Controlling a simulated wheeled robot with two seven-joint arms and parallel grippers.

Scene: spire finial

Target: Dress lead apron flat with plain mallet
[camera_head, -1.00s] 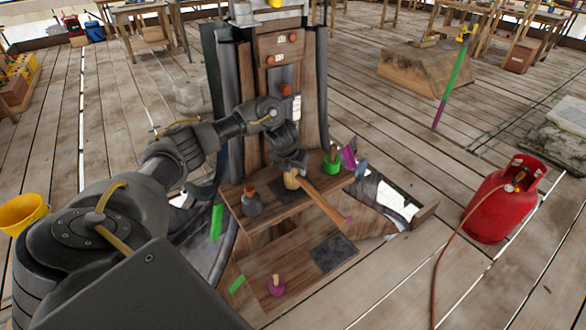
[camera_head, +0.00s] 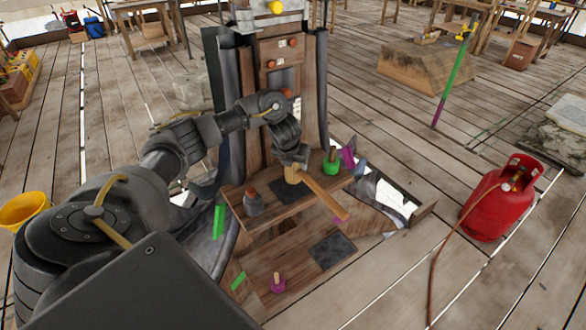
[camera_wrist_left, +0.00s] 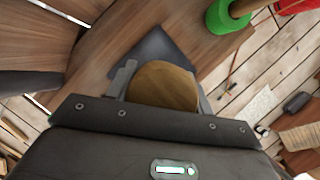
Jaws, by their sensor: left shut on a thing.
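My left gripper (camera_head: 292,163) is shut on a wooden mallet (camera_head: 325,197), its pale handle slanting down to the right. In the left wrist view the tan wood (camera_wrist_left: 165,85) sits between the fingers. The mallet is over the upper wooden shelf, near a dark grey square sheet (camera_head: 284,190) that looks like lead. That sheet also shows beyond the mallet in the left wrist view (camera_wrist_left: 153,48). The mallet appears apart from the sheet, but the gap is hard to judge. A second dark sheet (camera_head: 332,250) lies on the lower board. My right gripper is not in view.
On the upper shelf stand a grey tool (camera_head: 253,203) and a green-headed tool (camera_head: 331,166), with a purple one (camera_head: 348,156) beside it. A purple-based peg (camera_head: 277,285) stands on the lower board. A red gas cylinder (camera_head: 500,203) with a hose stands at right.

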